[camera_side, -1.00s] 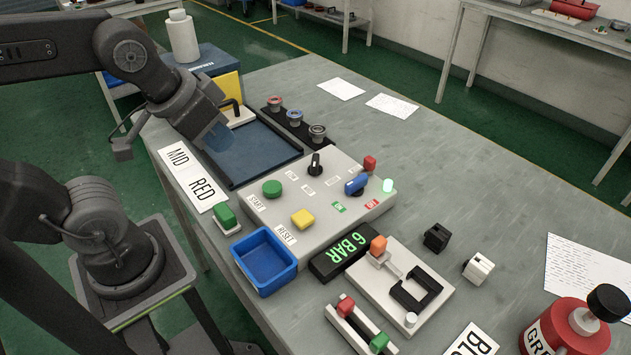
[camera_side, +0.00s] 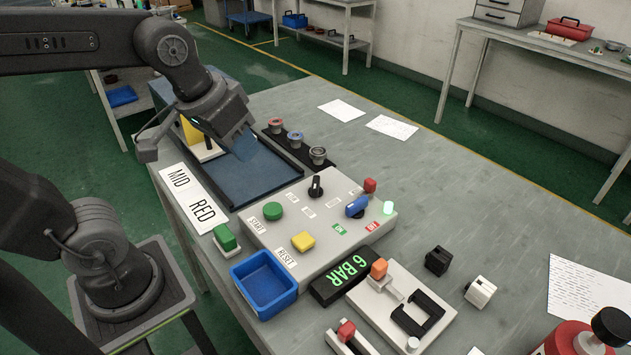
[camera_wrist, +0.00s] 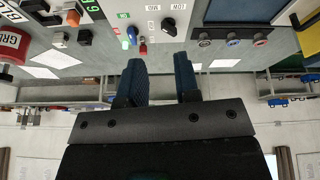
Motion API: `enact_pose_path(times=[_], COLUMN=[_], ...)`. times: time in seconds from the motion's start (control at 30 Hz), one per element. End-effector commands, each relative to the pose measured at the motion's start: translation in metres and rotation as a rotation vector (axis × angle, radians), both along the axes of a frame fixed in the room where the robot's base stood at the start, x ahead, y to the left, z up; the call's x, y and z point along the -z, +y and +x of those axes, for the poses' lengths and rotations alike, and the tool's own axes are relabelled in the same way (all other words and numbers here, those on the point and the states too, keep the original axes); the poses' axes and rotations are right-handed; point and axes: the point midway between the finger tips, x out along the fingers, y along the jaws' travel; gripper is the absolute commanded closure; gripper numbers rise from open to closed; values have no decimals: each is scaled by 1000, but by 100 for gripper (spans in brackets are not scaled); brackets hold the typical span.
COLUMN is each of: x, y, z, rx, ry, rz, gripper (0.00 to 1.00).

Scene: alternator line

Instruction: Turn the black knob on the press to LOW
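The black knob (camera_side: 316,186) stands on the light grey control panel (camera_side: 290,262), with a pale pointer mark and small labels around it. My gripper (camera_side: 244,148) is above the blue tray, left of and behind the knob, touching nothing. In the wrist view my gripper's blue fingers (camera_wrist: 161,68) are apart with nothing between them. The exact setting of the knob cannot be told.
On the panel are a green button (camera_side: 272,211), a yellow button (camera_side: 304,240), a blue switch (camera_side: 356,207), a red button (camera_side: 370,185) and a lit green lamp (camera_side: 388,208). A rack with several ringed parts (camera_side: 295,140) stands behind.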

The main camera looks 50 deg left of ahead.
Motion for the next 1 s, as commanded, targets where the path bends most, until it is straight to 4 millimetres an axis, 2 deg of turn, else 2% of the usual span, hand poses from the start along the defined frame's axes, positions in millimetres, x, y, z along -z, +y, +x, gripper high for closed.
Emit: enact_pose_path(times=[0.03, 0.13, 0.23, 0.4, 0.5, 0.63, 0.83, 1.0], x=[-2, -5, -2, 15, 25, 34, 47, 76], y=[2, 4, 8, 15, 18, 20, 21, 21], z=[17, 48, 81, 130, 150, 165, 169, 168], rx=[-50, -166, -284, -469, -552, -615, -635, -634], ry=[41, 116, 189, 301, 346, 379, 389, 393], rz=[-19, -56, -87, -118, -127, -131, -133, -131], gripper=[66, 57, 57, 57, 57, 57, 57, 57])
